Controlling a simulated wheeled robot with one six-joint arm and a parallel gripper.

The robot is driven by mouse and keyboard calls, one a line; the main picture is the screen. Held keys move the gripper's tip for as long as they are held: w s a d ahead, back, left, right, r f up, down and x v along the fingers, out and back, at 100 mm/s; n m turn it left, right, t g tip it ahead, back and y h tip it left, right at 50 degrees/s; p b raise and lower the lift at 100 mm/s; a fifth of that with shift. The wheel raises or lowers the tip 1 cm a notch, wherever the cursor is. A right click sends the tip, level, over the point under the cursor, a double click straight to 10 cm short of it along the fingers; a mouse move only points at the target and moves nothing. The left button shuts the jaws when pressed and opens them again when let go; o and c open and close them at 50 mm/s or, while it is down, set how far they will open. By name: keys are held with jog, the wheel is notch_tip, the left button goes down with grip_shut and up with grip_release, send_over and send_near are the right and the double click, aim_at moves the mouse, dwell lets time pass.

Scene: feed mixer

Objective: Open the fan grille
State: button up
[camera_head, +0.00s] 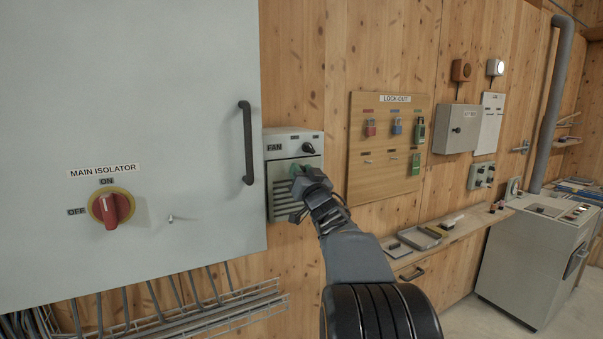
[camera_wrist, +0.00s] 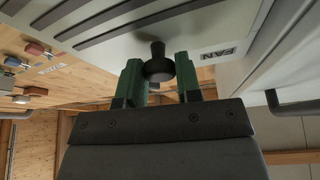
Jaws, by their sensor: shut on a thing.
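The fan unit (camera_head: 293,140) is a pale grey box on the wooden wall, right of the large cabinet, with a FAN label and a dark switch at its top. Its slotted grille (camera_head: 282,196) sits below the label and appears closed. In the wrist view the grille (camera_wrist: 115,18) shows dark slots and a small black knob (camera_wrist: 158,66). My gripper (camera_head: 298,171) is at the front of the grille. In the wrist view its green fingers (camera_wrist: 160,75) are on either side of the knob, shut on it. The knob is hidden in the head view.
The grey cabinet (camera_head: 150,60) with a black handle (camera_head: 246,142) and a red isolator switch (camera_head: 112,208) stands close at the left. A lock-out board (camera_head: 388,180) with padlocks hangs to the right. A shelf (camera_head: 455,238) runs below, right of my arm.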

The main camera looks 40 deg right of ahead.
grip_shut()
jog(key=shift+f, duration=0.1)
